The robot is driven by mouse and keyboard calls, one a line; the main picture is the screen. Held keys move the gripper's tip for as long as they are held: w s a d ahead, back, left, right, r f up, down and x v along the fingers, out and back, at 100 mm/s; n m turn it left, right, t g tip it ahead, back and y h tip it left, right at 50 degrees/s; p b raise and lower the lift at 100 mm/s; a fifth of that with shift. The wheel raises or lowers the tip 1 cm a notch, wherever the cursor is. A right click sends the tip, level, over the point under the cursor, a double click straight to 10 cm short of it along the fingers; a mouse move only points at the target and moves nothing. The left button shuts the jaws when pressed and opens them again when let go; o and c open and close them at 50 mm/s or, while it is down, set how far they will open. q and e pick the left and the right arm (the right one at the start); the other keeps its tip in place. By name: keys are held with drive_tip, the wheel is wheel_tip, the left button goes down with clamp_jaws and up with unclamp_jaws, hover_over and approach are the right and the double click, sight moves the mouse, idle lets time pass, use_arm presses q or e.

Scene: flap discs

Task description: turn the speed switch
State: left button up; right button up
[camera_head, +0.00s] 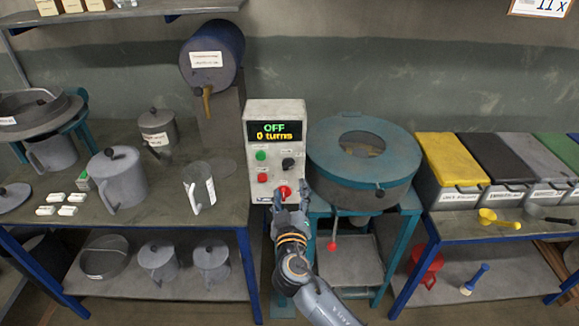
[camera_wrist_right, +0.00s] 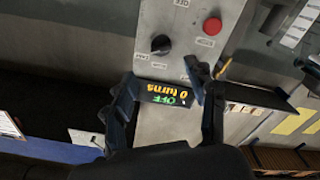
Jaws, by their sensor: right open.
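A white control box (camera_head: 274,135) stands at the centre in the head view. Its display (camera_head: 275,131) reads OFF and 0 turns. A black knob (camera_head: 288,164) sits on its front, with a green button (camera_head: 261,155) to its left and red controls below; the small labels are unreadable. The wrist view shows the black knob (camera_wrist_right: 160,44), a red button (camera_wrist_right: 212,26) and the display (camera_wrist_right: 165,97) upside down. My right gripper (camera_head: 290,196) is open and empty before the box's lower front. In the wrist view its fingers (camera_wrist_right: 163,80) are apart, short of the knob. My left gripper is out of view.
Lidded bins (camera_head: 455,190) line the right table. A red-ended lever (camera_head: 332,246) hangs below the drum.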

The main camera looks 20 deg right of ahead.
sight(288, 169)
drive_tip(key=p+x, duration=0.1)
drive_tip(key=x, duration=0.7)
drive_tip(key=shift+a, duration=0.1)
drive_tip(key=shift+w+p, duration=0.35)
drive_tip(key=shift+w, duration=0.2)
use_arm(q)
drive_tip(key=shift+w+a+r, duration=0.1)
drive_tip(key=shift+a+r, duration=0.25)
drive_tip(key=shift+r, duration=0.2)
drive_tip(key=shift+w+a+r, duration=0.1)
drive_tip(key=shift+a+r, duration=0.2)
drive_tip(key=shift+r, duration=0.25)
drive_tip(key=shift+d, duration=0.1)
use_arm(e)
drive_tip(key=shift+f, duration=0.1)
drive_tip(key=c, duration=1.1)
